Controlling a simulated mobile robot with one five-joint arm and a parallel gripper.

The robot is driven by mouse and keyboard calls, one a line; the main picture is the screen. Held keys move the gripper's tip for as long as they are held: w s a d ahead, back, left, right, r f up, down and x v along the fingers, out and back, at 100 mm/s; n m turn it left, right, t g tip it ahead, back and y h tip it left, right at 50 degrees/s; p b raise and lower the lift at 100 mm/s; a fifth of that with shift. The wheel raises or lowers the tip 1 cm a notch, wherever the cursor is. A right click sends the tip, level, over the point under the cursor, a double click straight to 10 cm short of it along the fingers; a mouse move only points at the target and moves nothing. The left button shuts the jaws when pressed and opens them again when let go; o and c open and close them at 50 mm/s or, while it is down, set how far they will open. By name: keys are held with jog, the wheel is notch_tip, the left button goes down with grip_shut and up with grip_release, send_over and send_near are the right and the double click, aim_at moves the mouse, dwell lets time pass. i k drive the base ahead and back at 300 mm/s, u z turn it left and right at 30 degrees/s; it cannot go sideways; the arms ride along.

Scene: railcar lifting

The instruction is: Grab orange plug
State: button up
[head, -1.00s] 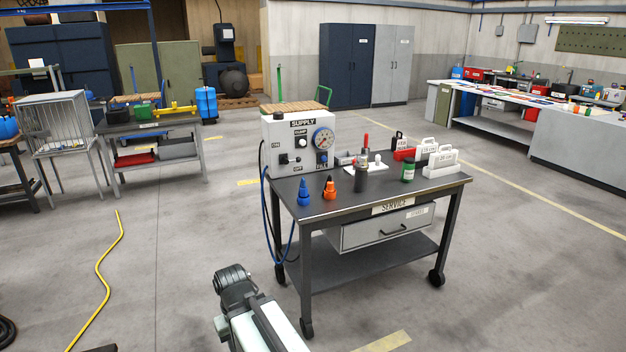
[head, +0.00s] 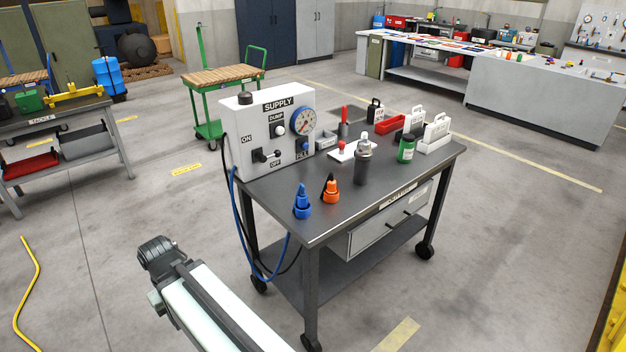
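The orange plug (head: 331,190) stands upright near the left front of the dark service cart top (head: 285,205). It has an orange base and a dark upper part. My arm shows at the bottom left, low and apart from the cart. Its dark end (head: 155,255) is in view, but I cannot make out gripper fingers there. Nothing touches the orange plug.
A white supply box (head: 265,130) with a gauge stands behind the plugs. A dark bottle (head: 362,168) and a green jar (head: 406,149) stand to the right. A blue hose (head: 238,225) hangs at the cart's left side.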

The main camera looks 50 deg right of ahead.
aim_at(331, 189)
jog(key=z, duration=0.35)
jog(key=i, duration=0.25)
jog(key=u, duration=1.45)
jog(key=i, duration=2)
jog(key=z, duration=3)
